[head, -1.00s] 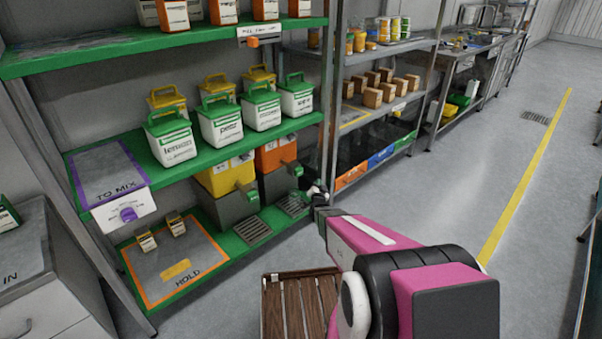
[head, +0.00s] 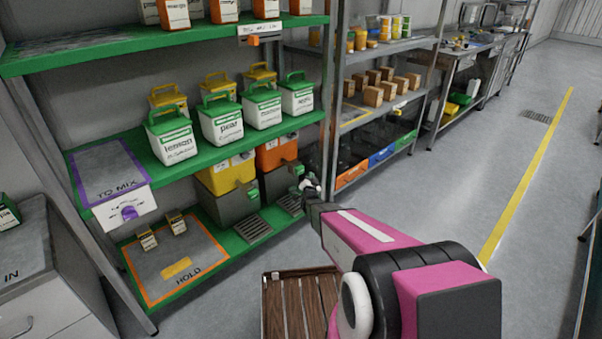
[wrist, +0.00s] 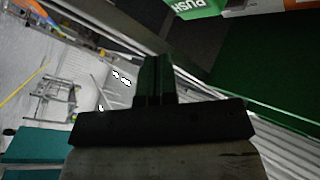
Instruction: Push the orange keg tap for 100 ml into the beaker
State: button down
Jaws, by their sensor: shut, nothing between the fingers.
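The orange keg (head: 276,153) stands on the lower green shelf, on a dark base, right of the yellow keg (head: 228,174). A small green tap part (head: 297,169) shows at its front right. My gripper (head: 309,185) is shut and empty, just right of and below that part; I cannot tell whether they touch. In the wrist view, the shut fingertips (wrist: 156,62) are below a green block marked PUSH (wrist: 193,8), with a visible gap in the picture. I cannot make out a beaker in either view.
A slatted drip tray (head: 289,205) lies before the orange keg, and another (head: 252,229) before the yellow one. A shelf post (head: 330,110) stands close behind my gripper. Floor to the right is clear.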

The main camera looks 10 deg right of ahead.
aim_at(303, 168)
jog(key=shift+w+a, duration=0.45)
jog(key=shift+w, duration=0.15)
jog(key=shift+w+a, duration=0.4)
jog(key=shift+w, duration=0.2)
jog(key=shift+w+a, duration=0.1)
dwell(1.2)
jog(key=shift+w+a, duration=0.2)
jog(key=shift+w, duration=0.05)
jog(key=shift+w+a, duration=0.4)
jog(key=shift+w, duration=0.15)
dwell(1.2)
jog(key=shift+s+d, duration=0.7)
jog(key=shift+s, duration=0.2)
jog(key=shift+s, duration=0.1)
jog(key=shift+s+d, duration=0.75)
jog(key=shift+s, duration=0.25)
jog(key=shift+s+d, duration=0.7)
jog(key=shift+s, duration=0.25)
dwell(0.6)
